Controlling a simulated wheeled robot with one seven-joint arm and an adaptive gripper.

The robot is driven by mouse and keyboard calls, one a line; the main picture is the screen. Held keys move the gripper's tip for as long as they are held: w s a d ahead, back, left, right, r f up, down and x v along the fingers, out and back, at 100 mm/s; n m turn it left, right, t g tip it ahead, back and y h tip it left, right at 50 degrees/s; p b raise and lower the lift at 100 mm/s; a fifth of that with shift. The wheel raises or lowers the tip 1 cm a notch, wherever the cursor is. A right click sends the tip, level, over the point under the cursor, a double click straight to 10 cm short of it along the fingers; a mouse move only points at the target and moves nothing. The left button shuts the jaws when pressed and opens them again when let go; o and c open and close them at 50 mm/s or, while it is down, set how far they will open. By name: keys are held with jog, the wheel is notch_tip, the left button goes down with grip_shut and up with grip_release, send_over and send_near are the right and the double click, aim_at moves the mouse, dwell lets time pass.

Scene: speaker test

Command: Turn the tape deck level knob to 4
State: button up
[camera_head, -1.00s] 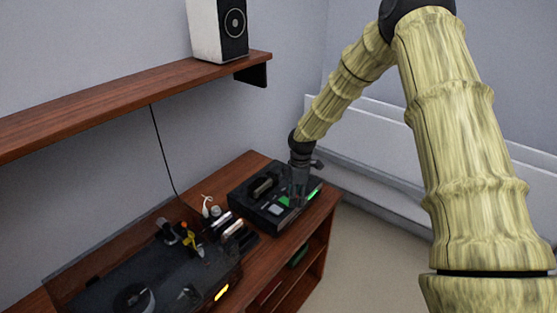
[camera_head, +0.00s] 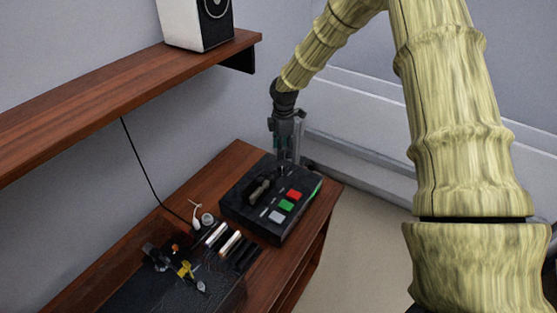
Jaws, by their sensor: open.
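The tape deck (camera_head: 240,212) is a black box on the wooden cabinet. Its top has a red button (camera_head: 294,195), a green button (camera_head: 286,206) and a grey-white button (camera_head: 276,216) in a row, with a dark raised part beside them. My gripper (camera_head: 283,163) is open and points down at the deck's far end, behind the red button. I cannot tell if it touches the deck. I cannot make out the level knob or its numbers; the gripper covers part of that far end.
Batteries-like cylinders (camera_head: 229,243) and a small yellow item (camera_head: 186,270) lie left of the deck. A wooden shelf (camera_head: 120,95) with a white speaker (camera_head: 180,22) overhangs at the upper left. A black cable hangs down the wall. The cabinet (camera_head: 318,212) ends just right of the deck.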

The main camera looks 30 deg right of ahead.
aim_at(281, 164)
jog(key=shift+s+d+f+p, duration=0.1)
jog(key=shift+s+f+p, duration=0.5)
jog(key=shift+s+f, duration=0.3)
jog(key=w+f, duration=0.2)
jog(key=f, duration=0.1)
jog(key=w+f+p, duration=0.1)
jog(key=f, duration=0.1)
jog(key=shift+f, duration=0.35)
jog(key=shift+s+f, duration=0.1)
jog(key=shift+s, duration=0.3)
jog(key=shift+s+r, duration=0.3)
jog(key=shift+s, duration=0.25)
jog(key=shift+w+f, duration=0.7)
jog(key=shift+w, duration=0.05)
jog(key=shift+c, duration=1.3)
jog(key=shift+s+r, duration=0.2)
jog(key=shift+r, duration=0.1)
jog(key=c, duration=0.8)
